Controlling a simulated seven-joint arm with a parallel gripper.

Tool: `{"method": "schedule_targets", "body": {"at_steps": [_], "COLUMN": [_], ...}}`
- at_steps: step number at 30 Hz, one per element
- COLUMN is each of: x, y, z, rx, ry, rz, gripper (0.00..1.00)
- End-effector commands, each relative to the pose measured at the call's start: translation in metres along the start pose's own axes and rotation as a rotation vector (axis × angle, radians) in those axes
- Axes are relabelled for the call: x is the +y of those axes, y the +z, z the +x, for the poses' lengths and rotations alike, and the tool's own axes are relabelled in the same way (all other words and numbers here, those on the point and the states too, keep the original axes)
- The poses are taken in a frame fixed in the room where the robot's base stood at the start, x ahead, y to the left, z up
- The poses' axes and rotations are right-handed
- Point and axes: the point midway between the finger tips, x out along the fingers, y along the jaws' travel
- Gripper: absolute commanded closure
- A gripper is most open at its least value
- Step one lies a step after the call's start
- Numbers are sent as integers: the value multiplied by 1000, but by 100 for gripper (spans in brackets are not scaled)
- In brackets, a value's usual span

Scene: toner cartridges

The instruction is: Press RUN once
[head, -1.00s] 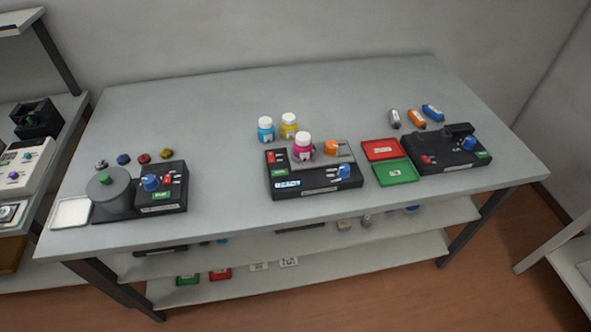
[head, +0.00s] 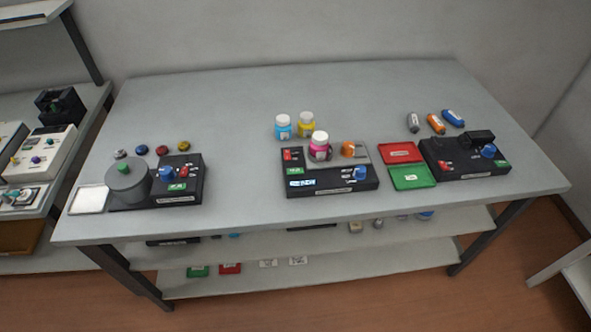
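Three dark machines stand on the grey table (head: 235,105). The middle machine (head: 335,185) has a red part, a green label (head: 294,170), a lit display (head: 301,183), a blue knob (head: 360,173) and an orange knob (head: 348,149). A white-capped magenta bottle (head: 319,146) stands upright on it. The left machine (head: 188,197) has a grey drum (head: 128,184), a blue knob and a green label (head: 177,187). The right machine (head: 460,168) has a blue knob and a small green label (head: 502,164). The lettering is too small to identify RUN. My gripper is out of view.
Cyan (head: 283,127) and yellow (head: 306,125) bottles stand behind the middle machine. Red (head: 402,152) and green (head: 411,177) trays lie between the middle and right machines. A white tray (head: 90,200) lies at the left. The table's back and the space between left and middle machines are clear.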

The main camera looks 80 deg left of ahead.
Motion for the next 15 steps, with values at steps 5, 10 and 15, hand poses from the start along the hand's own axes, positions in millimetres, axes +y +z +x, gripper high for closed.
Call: {"method": "schedule_targets", "body": {"at_steps": [5,10,15], "x": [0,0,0], "y": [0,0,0], "z": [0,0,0], "rx": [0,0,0], "ry": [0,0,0], "rz": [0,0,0], "gripper": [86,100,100]}}
